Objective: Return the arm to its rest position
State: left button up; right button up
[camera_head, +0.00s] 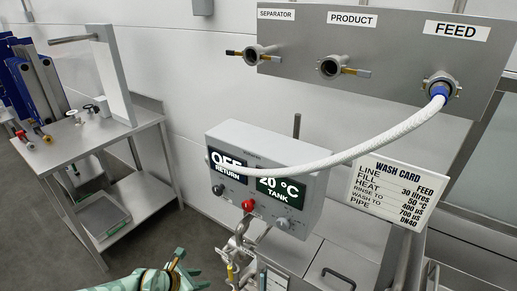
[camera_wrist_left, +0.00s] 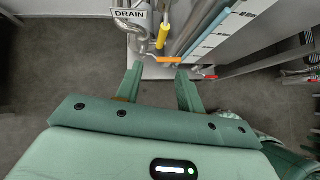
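My left gripper (camera_head: 190,270) shows at the bottom of the head view, its green fingers apart. In the left wrist view its two fingers (camera_wrist_left: 160,82) are spread with nothing between them. It is below and left of the grey control box (camera_head: 268,172), apart from it. Beyond the fingers in the wrist view are the DRAIN label (camera_wrist_left: 131,14) and a valve with an orange handle (camera_wrist_left: 168,60). My right gripper is in neither view.
A white hose (camera_head: 350,152) hangs from the FEED port (camera_head: 440,88) across the control box front. A wash card (camera_head: 398,190) stands right. A steel bench (camera_head: 122,138) with tools stands left. Grey floor (camera_head: 150,235) lies open between bench and tank.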

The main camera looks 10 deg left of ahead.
pick_arm(q)
jog(key=w+a+f+n+t+y, duration=0.15)
jog(key=a+n, duration=0.35)
jog(key=n, duration=0.8)
jog(key=s+a+f+n+g+y, duration=0.1)
jog(key=s+a+f+n+y, duration=0.15)
jog(key=s+f+n, duration=0.85)
jog(key=s+d+f+n+g, duration=0.2)
jog(key=s+d+f+n, duration=0.1)
jog(key=s, duration=0.8)
jog(key=s+d+f+n+g, duration=0.3)
jog(key=s+d+n, duration=0.2)
jog(key=s, duration=0.7)
jog(key=s+d+f+n+g, duration=0.2)
jog(key=s+d+f+n, duration=0.2)
jog(key=s, duration=0.7)
jog(key=n, duration=0.2)
jog(key=shift+s+n, duration=0.15)
jog(key=shift+n, duration=0.15)
jog(key=shift+f+g, duration=0.1)
jog(key=shift+g, duration=0.15)
